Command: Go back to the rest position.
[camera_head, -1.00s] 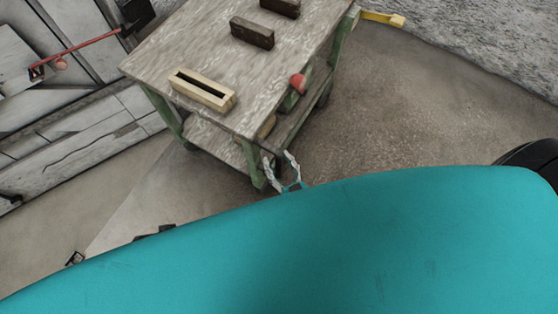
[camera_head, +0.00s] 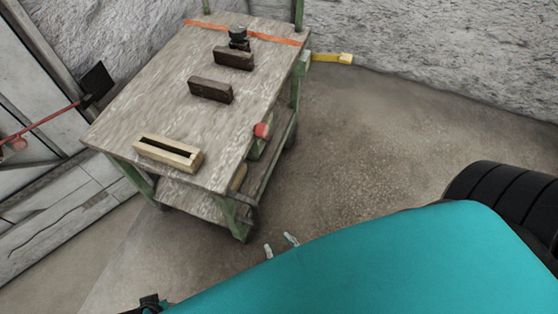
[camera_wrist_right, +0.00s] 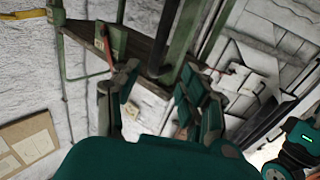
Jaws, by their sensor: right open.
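My right gripper (camera_head: 279,245) shows in the head view as two pale fingertips, apart, past the edge of a large teal part of mine. They are over the floor, just right of the cart's near corner. In the right wrist view the gripper (camera_wrist_right: 158,80) is open, with nothing between its fingers. Most of that hand is hidden in the head view. I do not see my left gripper clearly in either view.
A workbench cart (camera_head: 150,112) with green legs stands left of centre. It bears a slotted wooden box (camera_head: 168,152), two dark blocks (camera_head: 210,89) and a black object (camera_head: 238,38). A red knob (camera_head: 262,130) is at its side. The floor (camera_head: 370,130) right of it is clear.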

